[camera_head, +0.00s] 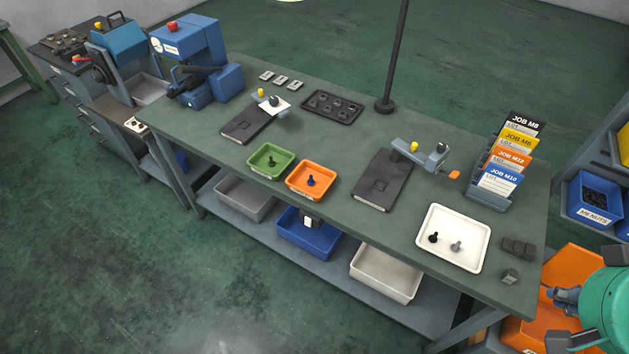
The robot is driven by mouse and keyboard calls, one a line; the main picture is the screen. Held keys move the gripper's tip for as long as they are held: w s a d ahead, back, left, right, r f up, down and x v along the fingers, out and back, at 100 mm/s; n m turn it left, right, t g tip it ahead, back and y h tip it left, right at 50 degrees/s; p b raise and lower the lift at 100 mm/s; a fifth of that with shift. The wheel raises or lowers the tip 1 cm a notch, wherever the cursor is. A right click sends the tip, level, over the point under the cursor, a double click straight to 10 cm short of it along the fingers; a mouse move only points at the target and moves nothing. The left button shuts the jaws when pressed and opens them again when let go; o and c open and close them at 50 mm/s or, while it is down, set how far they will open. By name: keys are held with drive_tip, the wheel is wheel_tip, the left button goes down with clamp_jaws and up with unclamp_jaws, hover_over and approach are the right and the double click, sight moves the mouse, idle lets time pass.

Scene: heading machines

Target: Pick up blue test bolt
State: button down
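My gripper (557,320) is at the bottom right corner, beside the teal end of my arm and far from the blue bolt. Its two grey fingers look spread apart with nothing between them. The picture edge and my arm hide part of the gripper.
A white tray (425,253) holds a dark bolt and a grey bolt. Dark pads (386,166), a gauge fixture (425,157), job cards (500,183) and a lamp pole (392,60) stand on the bench. Small dark blocks (517,247) lie at the right end. Bins sit on the lower shelf.

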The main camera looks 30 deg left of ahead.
idle(0.4)
drive_tip(key=c, duration=1.8)
unclamp_jaws()
drive_tip(key=shift+o, duration=0.2)
drive_tip(key=w+a+r+n+g+p, duration=0.1)
drive_tip(key=w+a+r+n+p, duration=0.2)
drive_tip(key=w+a+n, duration=1)
drive_tip(key=w+a+f+n+g+y+p, duration=0.1)
drive_tip(key=w+a+f+n+g+p, duration=0.15)
drive_tip(key=w+a+n, duration=0.7)
drive_tip(key=w+a+f+n+p, duration=0.1)
drive_tip(key=w+a+f+n, duration=0.25)
drive_tip(key=a, duration=0.65)
drive_tip(key=w+a+f+n, duration=0.25)
drive_tip(key=a+f, duration=0.25)
drive_tip(key=a, duration=0.4)
drive_tip(key=s+a+f+n+p, duration=0.1)
drive_tip(key=s+a+f+n, duration=0.1)
drive_tip(key=a+f+n, duration=0.3)
drive_tip(key=s+a+f+n+p, duration=0.1)
drive_tip(key=s+a+f+n, duration=0.1)
drive_tip(key=a+f+n, duration=0.3)
drive_tip(key=a+f, duration=0.4)
drive_tip(key=a, duration=0.4)
drive_tip(key=shift+s+a+g+h, duration=0.15)
drive_tip(key=shift+a+g+h, duration=0.15)
drive_tip(key=shift+g+h, duration=0.1)
